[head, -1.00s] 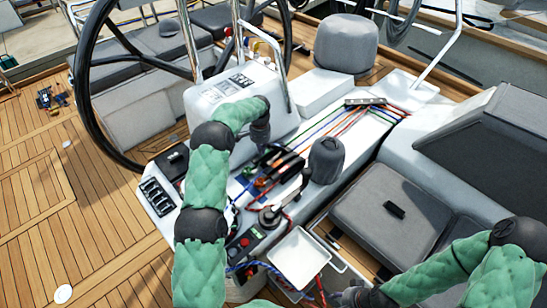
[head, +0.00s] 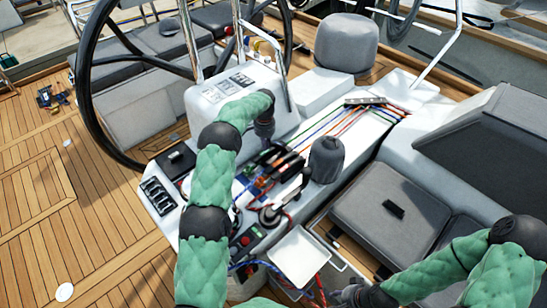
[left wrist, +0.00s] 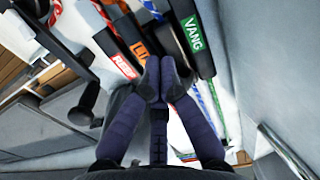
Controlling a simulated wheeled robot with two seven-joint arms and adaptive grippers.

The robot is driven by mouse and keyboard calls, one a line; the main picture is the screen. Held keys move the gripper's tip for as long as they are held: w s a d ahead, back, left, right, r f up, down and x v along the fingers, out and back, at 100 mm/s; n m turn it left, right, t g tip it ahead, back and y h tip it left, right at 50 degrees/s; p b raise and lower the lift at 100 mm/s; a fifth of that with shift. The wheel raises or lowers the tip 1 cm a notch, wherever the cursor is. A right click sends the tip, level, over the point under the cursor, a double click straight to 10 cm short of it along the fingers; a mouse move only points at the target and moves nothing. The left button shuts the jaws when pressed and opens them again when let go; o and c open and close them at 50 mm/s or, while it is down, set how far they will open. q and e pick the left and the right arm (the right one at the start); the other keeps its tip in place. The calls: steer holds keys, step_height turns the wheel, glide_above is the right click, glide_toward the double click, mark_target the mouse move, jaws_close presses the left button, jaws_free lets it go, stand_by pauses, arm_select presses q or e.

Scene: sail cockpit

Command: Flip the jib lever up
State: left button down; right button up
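A bank of dark rope-clutch levers (head: 287,164) sits on the white console. In the left wrist view I read a red REEF label (left wrist: 123,66), a green VANG label (left wrist: 193,33) and a partly hidden orange label (left wrist: 141,47). No label reading jib shows, so I cannot tell which lever is the jib one. My left gripper (head: 267,143) is over the console just behind the levers. In the left wrist view its fingertips (left wrist: 160,76) are together, close to the levers, with nothing visible between them. My right gripper (head: 350,293) is low at the bottom, its fingers unclear.
A dark winch (head: 326,160) stands right of the levers. Coloured ropes (head: 345,120) run back from them. A white tray (head: 300,255) is in front. The steering wheel (head: 85,90) and the pedestal with switches (head: 225,92) are behind. Grey seats (head: 390,215) lie right.

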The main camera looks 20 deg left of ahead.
arm_select(q)
steer(key=shift+w+d, duration=0.1)
stand_by(0.3)
steer(key=shift+w+d+r+p, duration=0.3)
steer(key=shift+w+r, duration=0.3)
steer(key=shift+w, duration=0.15)
steer(key=shift+w+d+r+p, duration=0.2)
steer(key=shift+w+r, duration=0.05)
steer(key=shift+w, duration=0.2)
steer(key=shift+w+d+r+p, duration=0.15)
steer(key=shift+w+r+p, duration=0.05)
steer(key=shift+w, duration=0.25)
steer(key=shift+s, duration=0.1)
steer(key=shift+s+a, duration=0.75)
steer(key=shift+s, duration=1.1)
step_height(320, 180, up, 6)
steer(key=p, duration=0.3)
glide_above(272, 142)
steer(key=s+a, duration=0.2)
steer(key=s, duration=0.1)
steer(key=shift+d, duration=0.1)
steer(key=shift+f, duration=0.1)
